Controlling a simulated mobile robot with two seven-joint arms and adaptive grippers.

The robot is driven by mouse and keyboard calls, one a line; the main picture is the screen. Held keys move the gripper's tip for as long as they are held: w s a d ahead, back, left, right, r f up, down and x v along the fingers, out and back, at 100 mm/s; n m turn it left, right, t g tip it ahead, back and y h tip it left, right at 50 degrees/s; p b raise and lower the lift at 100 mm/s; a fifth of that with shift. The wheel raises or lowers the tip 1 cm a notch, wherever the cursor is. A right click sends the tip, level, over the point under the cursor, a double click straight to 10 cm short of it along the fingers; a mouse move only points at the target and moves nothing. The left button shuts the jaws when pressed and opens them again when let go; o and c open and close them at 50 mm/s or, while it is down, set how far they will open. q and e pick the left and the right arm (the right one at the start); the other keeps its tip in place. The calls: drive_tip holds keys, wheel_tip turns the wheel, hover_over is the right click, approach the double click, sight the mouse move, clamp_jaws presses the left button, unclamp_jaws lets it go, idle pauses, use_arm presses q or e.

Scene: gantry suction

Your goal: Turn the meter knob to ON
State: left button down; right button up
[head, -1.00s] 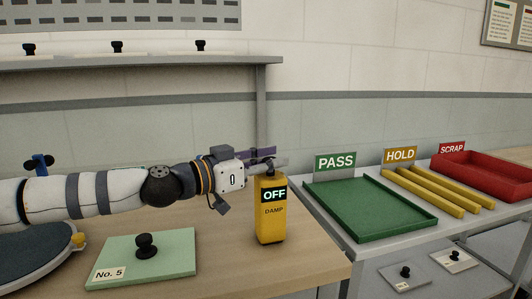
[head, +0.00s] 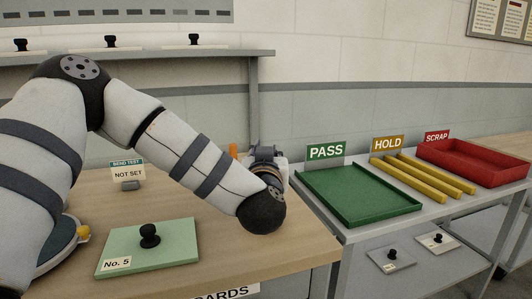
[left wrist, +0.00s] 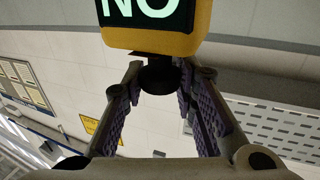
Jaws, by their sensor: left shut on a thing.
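My left gripper (left wrist: 160,88) has its ridged fingers on both sides of the meter's black knob (left wrist: 159,76) and is shut on it. The yellow meter (left wrist: 156,40) shows at the top of the left wrist view. That view is upside down, so its lit display (left wrist: 148,12), seen as "NO", reads ON the right way up. The display is cut off by the frame edge. In the head view my left gripper (head: 268,156) points toward the wall, and my forearm and elbow hide most or all of the meter. My right gripper is not in view.
A green board marked No. 5 (head: 184,252) with a black knob lies on the bench. A BEND TEST sign reading NOT SET (head: 128,174) stands behind it. Green PASS (head: 365,203), yellow HOLD (head: 420,176) and red SCRAP (head: 490,172) places are to the right.

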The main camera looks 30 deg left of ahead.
use_arm(q)
drive_tip(key=shift+f+n+g+y, duration=0.1)
drive_tip(key=shift+n+g+y, duration=1.8)
drive_tip(key=shift+y, duration=0.4)
drive_tip(key=c, duration=1.2)
unclamp_jaws()
drive_tip(key=shift+c, duration=0.2)
drive_tip(key=v, duration=1.2)
drive_tip(key=shift+w, duration=0.15)
